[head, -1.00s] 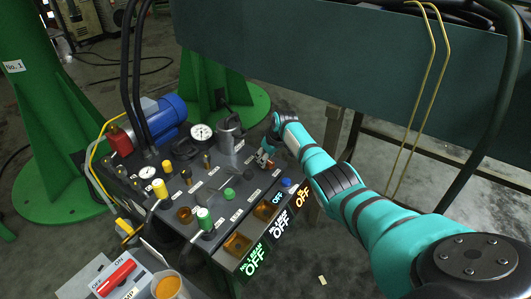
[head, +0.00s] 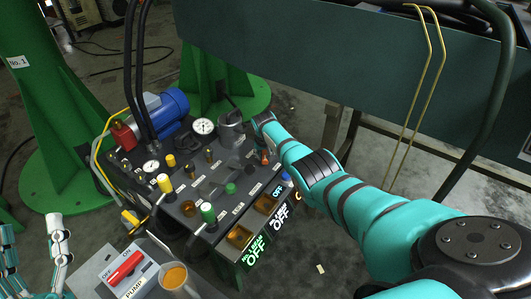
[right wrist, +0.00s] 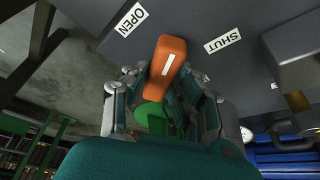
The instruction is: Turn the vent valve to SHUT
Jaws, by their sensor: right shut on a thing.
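The vent valve's orange handle (right wrist: 167,65) shows in the right wrist view with a white line along it. Its far end points between the OPEN label (right wrist: 130,19) and the SHUT label (right wrist: 222,39). My right gripper (right wrist: 163,85) is shut on the handle, one finger on each side. In the head view my right gripper (head: 259,157) is at the panel's right side, with a bit of the orange handle (head: 264,155) showing. My left gripper (head: 35,230) is at the lower left, fingers apart and empty, away from the panel.
The dark panel (head: 213,183) carries several knobs, gauges and amber lamps. A blue motor (head: 167,108) stands behind it. A pump box with a red switch (head: 125,267) and an orange-topped cup (head: 175,277) are in front. Green columns (head: 60,120) stand behind.

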